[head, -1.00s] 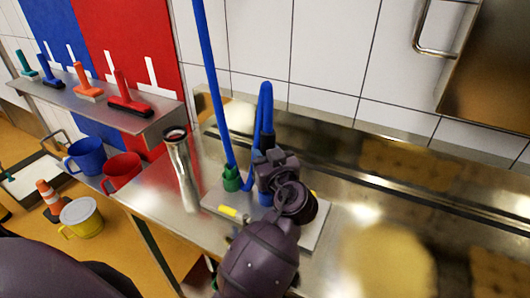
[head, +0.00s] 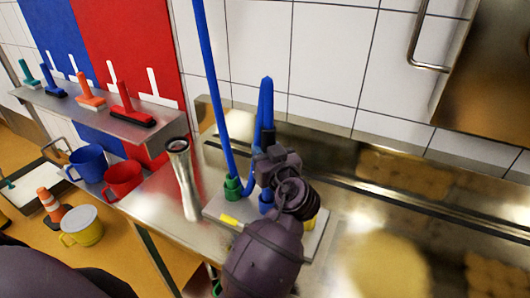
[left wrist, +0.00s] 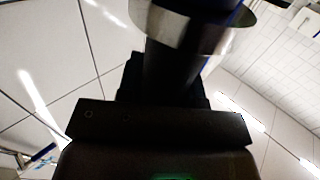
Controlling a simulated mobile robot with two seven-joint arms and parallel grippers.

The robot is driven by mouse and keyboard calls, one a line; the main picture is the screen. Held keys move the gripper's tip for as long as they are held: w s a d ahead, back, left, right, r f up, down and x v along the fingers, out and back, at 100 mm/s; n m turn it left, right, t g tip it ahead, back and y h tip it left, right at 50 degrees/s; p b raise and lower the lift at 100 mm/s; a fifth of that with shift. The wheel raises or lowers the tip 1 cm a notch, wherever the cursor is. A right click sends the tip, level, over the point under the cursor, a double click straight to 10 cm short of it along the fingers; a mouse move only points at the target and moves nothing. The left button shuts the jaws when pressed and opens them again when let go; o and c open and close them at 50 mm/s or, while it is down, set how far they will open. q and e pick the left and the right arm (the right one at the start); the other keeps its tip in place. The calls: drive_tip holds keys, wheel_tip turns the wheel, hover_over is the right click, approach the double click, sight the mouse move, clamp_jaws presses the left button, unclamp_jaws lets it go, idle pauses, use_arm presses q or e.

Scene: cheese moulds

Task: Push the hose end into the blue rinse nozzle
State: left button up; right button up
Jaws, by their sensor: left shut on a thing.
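My left gripper (head: 268,163) is shut on the dark cuffed end of the blue hose (head: 265,100). The hose hangs from above, bends low behind the nozzles and loops up to my gripper. The blue rinse nozzle (head: 266,204) stands upright on a metal plate (head: 233,234), just below the gripper and partly hidden by it. The hose tip is hidden, so I cannot tell whether it touches the nozzle. In the left wrist view, a dark cylinder with a silvery ring (left wrist: 185,30) fills the upper middle. My right gripper is not in view.
A green nozzle (head: 232,188) stands left of the blue one, and a yellow nozzle (head: 312,222) right of it. A metal tube (head: 184,178) stands at left. Blue (head: 88,163) and red mugs (head: 123,180) are further left. A steel trough lies to the right.

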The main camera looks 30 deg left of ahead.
sight(266, 133)
use_arm(q)
drive_tip(key=shift+r+p, duration=0.4)
drive_tip(key=shift+r, duration=1.1)
drive_tip(key=shift+r+p, duration=0.6)
drive_tip(key=shift+r, duration=0.25)
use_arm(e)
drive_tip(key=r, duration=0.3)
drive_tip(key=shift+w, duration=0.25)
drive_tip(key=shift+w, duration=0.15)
